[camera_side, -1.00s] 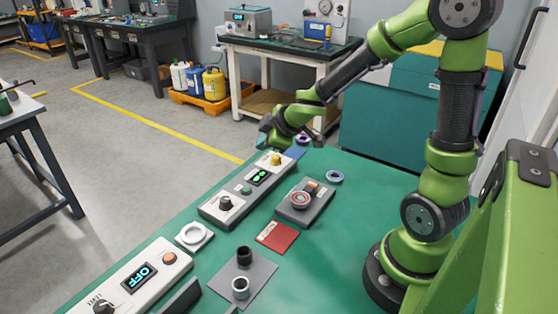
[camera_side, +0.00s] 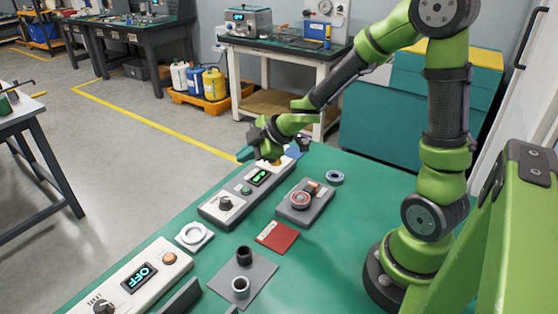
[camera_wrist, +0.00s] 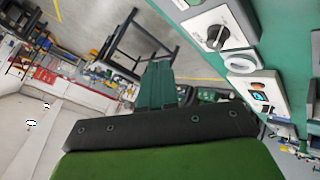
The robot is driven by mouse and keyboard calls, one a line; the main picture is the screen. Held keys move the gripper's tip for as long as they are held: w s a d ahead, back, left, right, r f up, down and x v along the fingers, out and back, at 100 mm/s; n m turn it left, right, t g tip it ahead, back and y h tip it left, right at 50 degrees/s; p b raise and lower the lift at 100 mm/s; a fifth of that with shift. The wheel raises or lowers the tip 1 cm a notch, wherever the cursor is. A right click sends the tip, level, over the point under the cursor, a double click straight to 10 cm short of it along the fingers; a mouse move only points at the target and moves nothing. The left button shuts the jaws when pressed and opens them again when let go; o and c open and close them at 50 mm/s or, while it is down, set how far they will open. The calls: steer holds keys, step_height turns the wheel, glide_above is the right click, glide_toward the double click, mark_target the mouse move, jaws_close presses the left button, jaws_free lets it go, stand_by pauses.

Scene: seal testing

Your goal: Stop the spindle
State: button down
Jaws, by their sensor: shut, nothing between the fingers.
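The middle control panel (camera_side: 217,216) carries a lit green display (camera_side: 259,177), a green button (camera_side: 246,190), a black knob (camera_side: 225,203) and a yellow button (camera_side: 276,162) at its far end. My gripper (camera_side: 244,154) is shut and empty, left of the panel's far end. Its wrist partly hides the yellow button. A grey unit (camera_side: 316,207) with a round red-and-silver part stands right of the panel. The wrist view shows the gripper's teal fingers (camera_wrist: 156,85) together and the panel's black knob (camera_wrist: 216,36); the yellow button is out of that view.
A nearer panel (camera_side: 124,294) reads OFF and has an orange button. A white ring (camera_side: 194,233) lies between the panels. A red card (camera_side: 277,237), dark and light cylinders on a grey mat (camera_side: 262,279), and a blue-grey ring (camera_side: 335,177) sit on the green table.

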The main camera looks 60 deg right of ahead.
mark_target(249, 190)
steer(key=shift+f, duration=3.7)
steer(key=shift+f, duration=0.1)
steer(key=shift+f, duration=0.35)
steer(key=shift+f, duration=0.35)
steer(key=shift+r, duration=0.8)
steer(key=shift+d+r, duration=0.1)
steer(key=shift+r, duration=2.4)
